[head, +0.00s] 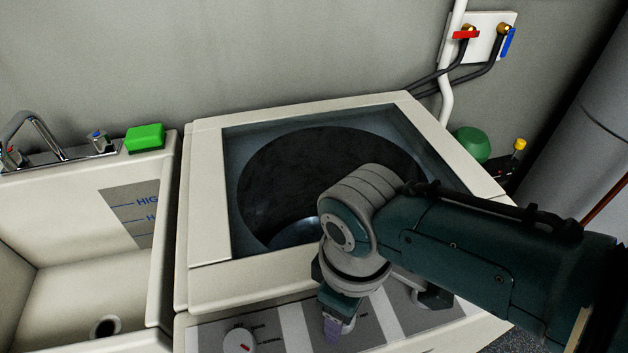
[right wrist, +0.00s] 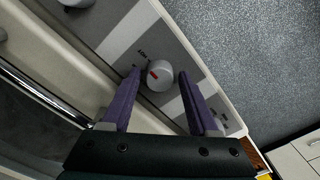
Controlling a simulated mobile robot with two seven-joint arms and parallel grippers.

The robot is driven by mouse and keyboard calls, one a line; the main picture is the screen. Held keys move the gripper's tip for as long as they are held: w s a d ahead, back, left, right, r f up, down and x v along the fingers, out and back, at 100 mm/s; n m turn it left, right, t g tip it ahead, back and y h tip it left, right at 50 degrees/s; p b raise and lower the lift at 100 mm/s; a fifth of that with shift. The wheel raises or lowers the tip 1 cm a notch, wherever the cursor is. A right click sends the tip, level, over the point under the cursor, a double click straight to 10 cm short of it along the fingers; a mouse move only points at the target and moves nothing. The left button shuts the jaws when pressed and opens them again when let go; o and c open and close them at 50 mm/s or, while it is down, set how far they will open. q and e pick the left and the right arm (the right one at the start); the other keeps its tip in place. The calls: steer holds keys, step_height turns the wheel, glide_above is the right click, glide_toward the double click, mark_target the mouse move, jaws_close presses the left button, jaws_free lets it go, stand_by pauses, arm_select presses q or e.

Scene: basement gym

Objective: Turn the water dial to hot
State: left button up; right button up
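In the right wrist view, a round white dial (right wrist: 160,76) with a red mark sits on the grey and white control panel (right wrist: 120,40). My right gripper (right wrist: 160,73) is open, with one purple finger on each side of this dial and small gaps showing. In the head view, my right gripper (head: 334,326) points down over the washer's front panel (head: 292,326) and mostly hides the dial there. Another white dial (head: 239,341) shows further left on the panel. My left gripper is not in view.
The top-loading washer (head: 222,278) has an open-looking dark drum. A sink (head: 60,270) with taps and a green sponge (head: 145,137) stands at left. Red (head: 466,35) and blue (head: 508,43) valve handles are on the wall. Floor (right wrist: 245,60) is clear beyond the panel.

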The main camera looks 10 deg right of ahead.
steer(key=shift+o, duration=0.8)
steer(key=shift+r, duration=0.35)
step_height(320, 180, up, 9)
steer(key=p, duration=0.4)
steer(key=shift+r, duration=0.15)
